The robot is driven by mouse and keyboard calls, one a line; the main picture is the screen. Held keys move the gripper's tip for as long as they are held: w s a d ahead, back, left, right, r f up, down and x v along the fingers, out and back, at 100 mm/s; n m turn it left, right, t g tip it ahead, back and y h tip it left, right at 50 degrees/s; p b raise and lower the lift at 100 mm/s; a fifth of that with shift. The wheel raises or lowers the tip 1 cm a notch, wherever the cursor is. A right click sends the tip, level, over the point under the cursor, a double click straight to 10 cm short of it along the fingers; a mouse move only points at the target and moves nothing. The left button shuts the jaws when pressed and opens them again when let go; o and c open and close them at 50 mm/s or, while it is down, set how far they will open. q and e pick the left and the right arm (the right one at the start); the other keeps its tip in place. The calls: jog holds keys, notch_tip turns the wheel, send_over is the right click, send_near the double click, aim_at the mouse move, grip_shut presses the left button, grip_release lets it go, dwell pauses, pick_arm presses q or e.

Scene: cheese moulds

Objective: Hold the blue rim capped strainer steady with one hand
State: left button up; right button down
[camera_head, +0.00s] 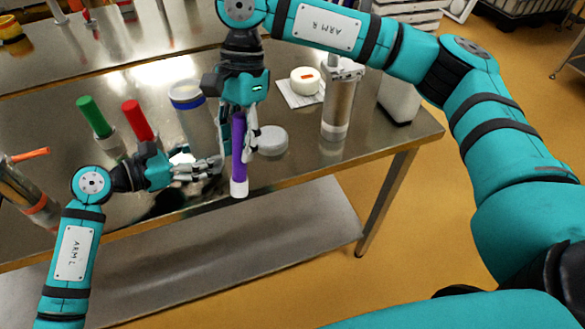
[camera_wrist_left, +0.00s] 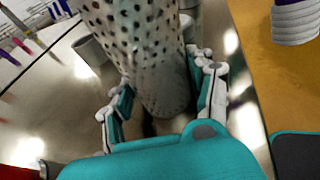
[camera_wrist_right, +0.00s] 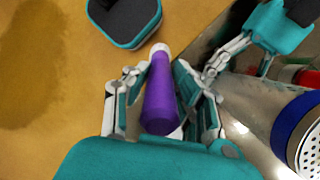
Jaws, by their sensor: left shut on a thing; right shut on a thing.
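The blue-rimmed strainer (camera_head: 190,120) stands on the steel table, a perforated metal cylinder with a cap inside its blue rim (camera_head: 186,94). Its speckled wall fills the upper middle of the left wrist view (camera_wrist_left: 140,50), and its blue rim shows at the right of the right wrist view (camera_wrist_right: 295,122). My left gripper (camera_head: 205,168) is shut on its lower body, with a finger on each side. My right gripper (camera_head: 243,145) is shut on a purple-handled tool (camera_head: 239,135) with a white end (camera_head: 239,188), held just in front of the strainer.
A green-handled tool (camera_head: 94,115) and a red-handled tool (camera_head: 137,120) stand left of the strainer. A pale round disc (camera_head: 271,140), a white cheese (camera_head: 305,80) and another strainer (camera_head: 338,105) are to the right. An orange-rimmed strainer (camera_head: 25,190) is far left. The table's front edge is close.

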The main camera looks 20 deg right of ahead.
jog(key=w+a+r+m+t, duration=0.2)
jog(key=w+a+r+m, duration=0.15)
jog(key=r+m, duration=0.4)
jog(key=w+a+r+m+t, duration=0.25)
jog(key=a+r+m, duration=0.25)
jog(key=r+m, duration=0.3)
jog(key=w+a+r+m+t, duration=0.2)
jog(key=w+a+r+m, duration=0.3)
jog(key=r, duration=0.4)
jog(key=w+d+f+m, duration=0.2)
jog(key=d+f+m, duration=0.1)
jog(key=d+f, duration=0.75)
jog(key=shift+a+f+h, duration=0.5)
jog(key=shift+a+f, duration=0.15)
jog(key=shift+a, duration=3.05)
notch_tip(320, 180, up, 12)
jog(key=shift+s, duration=0.2)
